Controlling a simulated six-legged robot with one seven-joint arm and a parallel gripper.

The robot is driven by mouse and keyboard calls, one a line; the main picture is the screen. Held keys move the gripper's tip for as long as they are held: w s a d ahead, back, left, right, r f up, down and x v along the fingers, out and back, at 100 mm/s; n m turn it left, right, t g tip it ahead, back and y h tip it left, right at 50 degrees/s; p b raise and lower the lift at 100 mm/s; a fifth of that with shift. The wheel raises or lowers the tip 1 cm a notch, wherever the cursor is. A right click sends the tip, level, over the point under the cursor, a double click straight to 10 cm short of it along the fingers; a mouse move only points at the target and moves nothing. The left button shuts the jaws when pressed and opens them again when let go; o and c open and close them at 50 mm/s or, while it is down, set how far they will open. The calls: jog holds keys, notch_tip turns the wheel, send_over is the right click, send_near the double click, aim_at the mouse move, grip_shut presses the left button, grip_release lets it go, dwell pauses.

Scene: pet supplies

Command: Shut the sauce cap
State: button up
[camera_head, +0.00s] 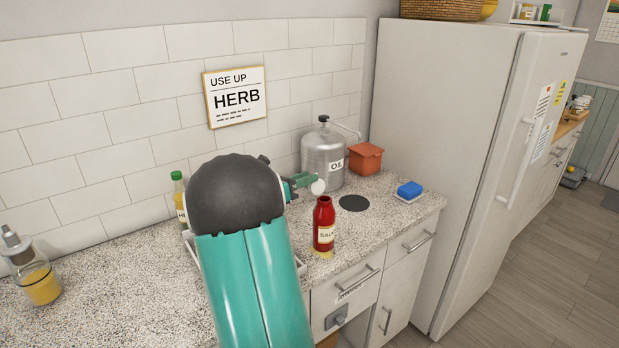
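The red sauce bottle (324,228) stands upright near the counter's front edge, with a pale, partly readable label. Its neck shows a dark top that looks open. A small white round piece (318,187) is just above and left of the bottle's mouth, at the end of my green gripper (306,182). I cannot tell whether this piece is the cap or whether it is held. My gripper is above and left of the bottle, apart from it. Its fingers are small and partly hidden by my arm, so their opening is unclear.
A metal oil canister (322,158) and an orange box (366,159) stand behind. A blue sponge (409,189) lies on a dish to the right, near a dark round mat (354,203). A green-capped bottle (179,195) is partly behind my arm. A jar (38,280) stands far left.

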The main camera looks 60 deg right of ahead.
jog(key=shift+x, duration=0.9)
grip_shut()
